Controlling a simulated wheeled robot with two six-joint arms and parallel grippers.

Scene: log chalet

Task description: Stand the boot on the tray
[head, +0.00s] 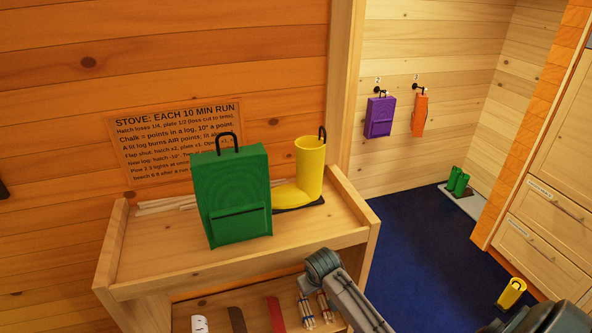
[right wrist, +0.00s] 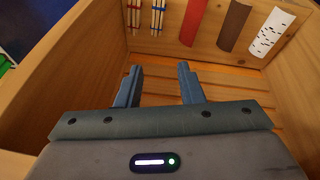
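A yellow boot (head: 309,172) with a dark sole and a black loop stands upright on the wooden shelf top, toe to the left, partly behind a green bag. A second, smaller-looking yellow boot (head: 511,292) is on the blue floor at lower right; I cannot tell whether it stands straight. A light tray (head: 468,207) lies on the floor by the far wall, with green boots (head: 459,181) on it. My right gripper (right wrist: 160,84) is open and empty over the slatted compartment in the right wrist view. Its fingers are not clear in the head view. My left gripper is not in view.
The green bag (head: 233,195) stands on the shelf top (head: 150,258). Purple (head: 380,117) and orange (head: 420,116) bags hang on wall hooks. Drawers (head: 545,245) stand at right. The blue floor (head: 420,245) between is clear.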

